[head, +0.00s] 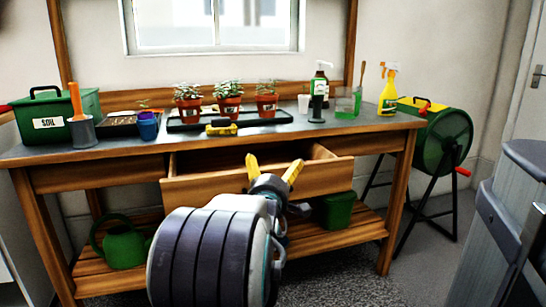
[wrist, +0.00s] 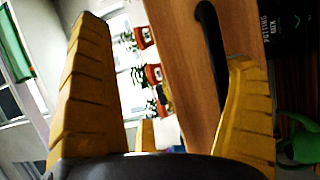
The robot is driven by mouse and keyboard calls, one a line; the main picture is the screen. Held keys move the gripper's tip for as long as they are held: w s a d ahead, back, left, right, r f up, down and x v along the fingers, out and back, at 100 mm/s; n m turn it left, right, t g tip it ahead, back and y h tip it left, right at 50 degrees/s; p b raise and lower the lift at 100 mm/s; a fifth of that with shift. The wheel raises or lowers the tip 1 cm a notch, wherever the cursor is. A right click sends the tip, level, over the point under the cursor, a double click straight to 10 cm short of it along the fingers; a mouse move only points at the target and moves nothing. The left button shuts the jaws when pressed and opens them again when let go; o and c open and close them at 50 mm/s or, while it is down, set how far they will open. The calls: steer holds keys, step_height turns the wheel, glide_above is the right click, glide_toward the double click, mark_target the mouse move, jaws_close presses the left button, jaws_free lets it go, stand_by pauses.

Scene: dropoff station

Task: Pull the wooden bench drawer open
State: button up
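The wooden bench (head: 50,177) stands in front of me. Its wide middle drawer (head: 328,178) stands partly out in the head view, with its inside showing behind the front board. My gripper (head: 272,166) is open with its yellow fingers spread in front of the drawer. In the wrist view the drawer front (wrist: 180,45) shows sideways between the open fingers of my gripper (wrist: 165,45). A black bar handle (wrist: 212,60) is on the front, near the right finger and not gripped. My arm hides the handle in the head view.
Several potted plants (head: 228,95), a green soil box (head: 60,120) and a yellow spray bottle (head: 388,95) stand on the bench top. A green watering can (head: 122,245) is on the lower shelf. A green tumbler (head: 440,135) stands right of the bench.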

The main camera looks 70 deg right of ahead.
steer(key=shift+h, duration=0.6)
steer(key=r, duration=0.6)
steer(key=shift+a, duration=0.25)
steer(key=shift+w, duration=0.1)
steer(key=shift+y, duration=0.7)
step_height(320, 180, down, 5)
steer(key=shift+d+r, duration=0.1)
steer(key=shift+c, duration=0.6)
steer(key=shift+f+v, duration=0.15)
steer(key=shift+v, duration=0.75)
steer(key=shift+f+v, duration=0.15)
steer(key=shift+v, duration=0.75)
steer(key=shift+c, duration=0.9)
steer(key=shift+v, duration=1.15)
steer(key=c, duration=0.3)
steer(key=shift+s+a+f, duration=0.2)
steer(key=shift+a+f, duration=0.15)
steer(key=shift+a, duration=0.25)
steer(key=shift+s+a+f, duration=0.25)
steer(key=shift+a+f, duration=0.15)
steer(key=shift+a, duration=0.25)
